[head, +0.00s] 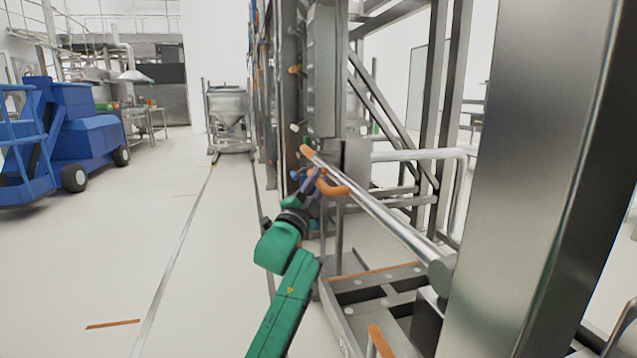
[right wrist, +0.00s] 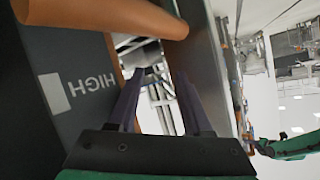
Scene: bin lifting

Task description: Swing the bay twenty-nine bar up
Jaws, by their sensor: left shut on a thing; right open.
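The bar (head: 375,212) is a long silver tube in the head view. It slopes from an orange tip at its upper left down to a bracket by the big steel post at right. A curved orange handle (head: 333,189) hangs just under its upper end. My left gripper (head: 314,181), on the green arm, is shut on this orange handle; the exact contact is small and partly hidden. My right gripper (right wrist: 158,82) shows only in the right wrist view. It is open, with nothing seen between its fingers. No bay number is readable.
A broad steel post (head: 520,150) blocks the right side. A steel frame stands behind the bar. A blue vehicle (head: 70,140) and a hopper (head: 229,118) stand farther off; the floor at left is clear. An orange cylinder (right wrist: 105,14) and a panel marked HIGH (right wrist: 68,85) are near my right gripper.

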